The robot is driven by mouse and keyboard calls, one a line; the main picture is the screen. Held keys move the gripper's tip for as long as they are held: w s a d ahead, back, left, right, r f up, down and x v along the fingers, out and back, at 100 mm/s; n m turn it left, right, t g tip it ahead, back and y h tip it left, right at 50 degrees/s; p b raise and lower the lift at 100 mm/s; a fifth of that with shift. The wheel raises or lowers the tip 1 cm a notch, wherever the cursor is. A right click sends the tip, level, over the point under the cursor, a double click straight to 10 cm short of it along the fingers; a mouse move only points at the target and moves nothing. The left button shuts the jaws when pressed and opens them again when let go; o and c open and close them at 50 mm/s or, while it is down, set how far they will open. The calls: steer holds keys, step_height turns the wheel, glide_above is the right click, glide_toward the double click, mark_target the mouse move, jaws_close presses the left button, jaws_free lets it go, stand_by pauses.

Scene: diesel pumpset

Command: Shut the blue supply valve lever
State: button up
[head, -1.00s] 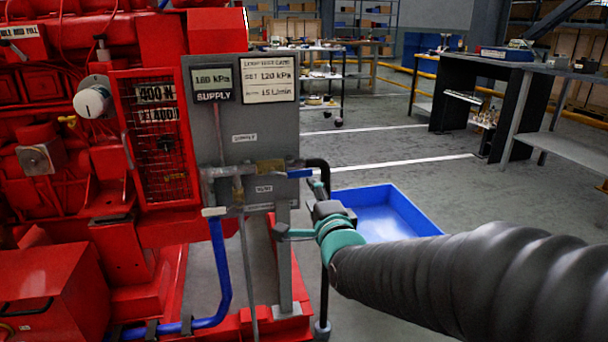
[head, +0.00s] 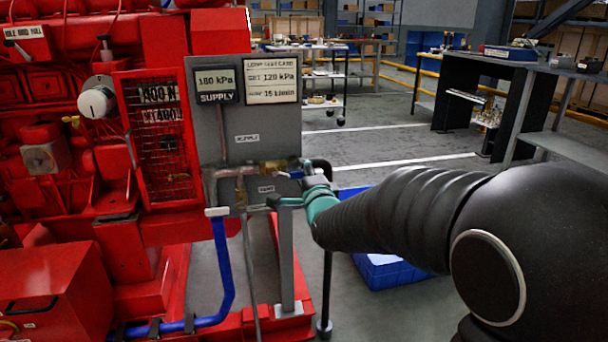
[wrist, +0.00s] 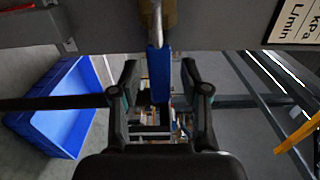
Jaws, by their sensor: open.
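The blue supply valve lever (head: 292,174) sticks out to the right from a brass valve body (head: 272,167) on the grey panel, in line with the pipe. In the wrist view the blue lever (wrist: 158,74) lies between the two open fingers of my gripper (wrist: 160,88), with a gap on each side. The brass body (wrist: 157,14) shows above it. In the head view my gripper (head: 296,187) is at the lever's right end and partly hides it.
The grey panel (head: 262,125) carries a gauge (head: 216,84) reading 180 kPa and a card (head: 271,79). A blue tray (head: 395,272) lies on the floor behind my arm. The red engine (head: 60,190) fills the left.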

steer(key=shift+c, duration=0.3)
jaws_close()
